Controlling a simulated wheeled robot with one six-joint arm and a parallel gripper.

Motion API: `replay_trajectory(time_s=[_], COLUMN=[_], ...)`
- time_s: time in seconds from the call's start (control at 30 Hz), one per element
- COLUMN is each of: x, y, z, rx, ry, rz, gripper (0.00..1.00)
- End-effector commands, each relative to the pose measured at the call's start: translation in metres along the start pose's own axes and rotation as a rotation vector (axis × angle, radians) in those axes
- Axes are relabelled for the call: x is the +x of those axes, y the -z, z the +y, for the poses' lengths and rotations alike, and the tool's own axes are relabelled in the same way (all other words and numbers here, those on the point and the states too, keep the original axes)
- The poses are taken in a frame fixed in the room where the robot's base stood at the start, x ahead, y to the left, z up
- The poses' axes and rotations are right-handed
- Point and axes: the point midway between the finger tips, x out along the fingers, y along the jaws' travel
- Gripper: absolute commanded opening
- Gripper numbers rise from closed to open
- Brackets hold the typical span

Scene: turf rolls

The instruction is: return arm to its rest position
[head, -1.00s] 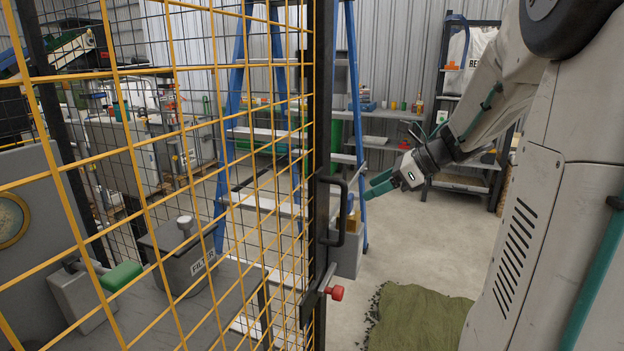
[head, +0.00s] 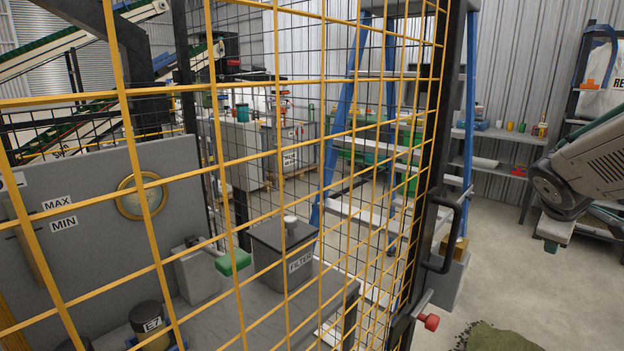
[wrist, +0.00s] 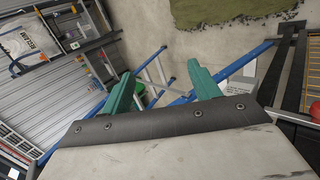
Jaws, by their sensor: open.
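My gripper (wrist: 160,72) shows in the wrist view with its two green fingers spread wide apart. Nothing is held between them. A blue ladder (wrist: 152,72) shows beyond the fingers, over bare concrete floor. In the head view part of my arm (head: 595,160) reaches in from the right edge, in front of the back shelves.
A yellow mesh fence (head: 270,181) with a dark gate post and red knob (head: 430,322) stands close on the left. Behind it are a filter box (head: 283,255) and a bench. Green turf (head: 500,338) lies on the floor, lower right. Open floor surrounds it.

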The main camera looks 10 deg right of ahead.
Motion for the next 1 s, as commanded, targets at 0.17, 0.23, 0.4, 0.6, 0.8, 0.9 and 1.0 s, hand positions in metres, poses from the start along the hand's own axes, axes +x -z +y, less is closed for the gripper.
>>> replay_trajectory(time_s=[0.17,0.23,0.4,0.6,0.8,0.9,1.0], x=[-0.073,-0.104,-0.176,-0.205,-0.208,-0.208,-0.208], y=[0.0,0.003,0.011,0.02,0.022,0.022,0.022], z=[-0.113,-0.154,-0.231,-0.246,-0.248,-0.247,-0.247], rx=[0.487,0.595,0.652,0.572,0.55,0.551,0.551], ry=[0.333,0.462,0.716,0.743,0.742,0.742,0.741], rz=[-0.151,-0.202,-0.225,-0.106,-0.09,-0.091,-0.091], gripper=[0.61,0.61,0.61,0.61,0.61,0.61,0.61])
